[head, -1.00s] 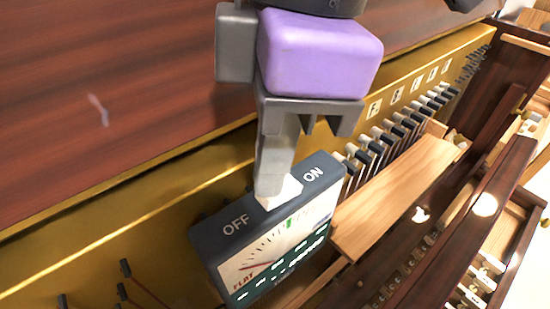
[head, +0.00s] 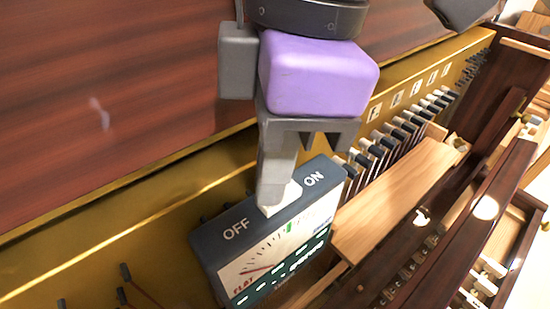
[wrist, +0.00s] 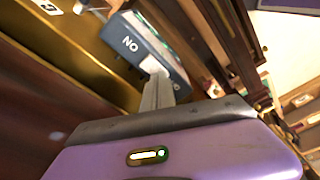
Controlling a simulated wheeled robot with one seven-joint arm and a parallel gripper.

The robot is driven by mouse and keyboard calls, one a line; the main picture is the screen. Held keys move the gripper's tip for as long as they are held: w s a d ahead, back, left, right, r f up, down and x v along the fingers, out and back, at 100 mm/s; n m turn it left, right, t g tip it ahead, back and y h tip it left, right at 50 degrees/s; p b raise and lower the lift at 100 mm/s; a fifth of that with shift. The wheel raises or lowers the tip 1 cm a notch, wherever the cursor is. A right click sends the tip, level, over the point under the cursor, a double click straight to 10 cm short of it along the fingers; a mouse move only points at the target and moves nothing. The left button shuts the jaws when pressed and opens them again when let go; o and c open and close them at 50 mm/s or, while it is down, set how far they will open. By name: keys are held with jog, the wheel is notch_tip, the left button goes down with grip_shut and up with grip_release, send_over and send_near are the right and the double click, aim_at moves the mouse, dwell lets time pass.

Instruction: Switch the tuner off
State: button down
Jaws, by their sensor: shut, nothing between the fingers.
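The tuner (head: 235,262) is a dark blue-grey box with a dial face and the words OFF and ON on its top. It also shows in the wrist view (wrist: 125,60), with ON visible. A white switch (head: 289,190) sits on its top between the two words. My gripper (head: 272,200) is shut and empty, its fingertips down at the switch, partly hiding it. The fingertips look to be touching the switch or right beside it on the OFF side; I cannot tell which. In the wrist view the white switch (wrist: 152,66) shows just beyond the fingers.
A row of white and dark piano hammers (head: 395,135) runs to the upper right, near letter labels. A wooden board (head: 390,200) lies right of the tuner. A gold panel edge (head: 130,215) and dark wood lid (head: 60,100) lie left.

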notch_tip(320, 180, up, 7)
jog(key=p, duration=0.6)
jog(key=shift+f+p, duration=0.15)
jog(key=shift+p, duration=0.25)
jog(key=shift+s, duration=0.1)
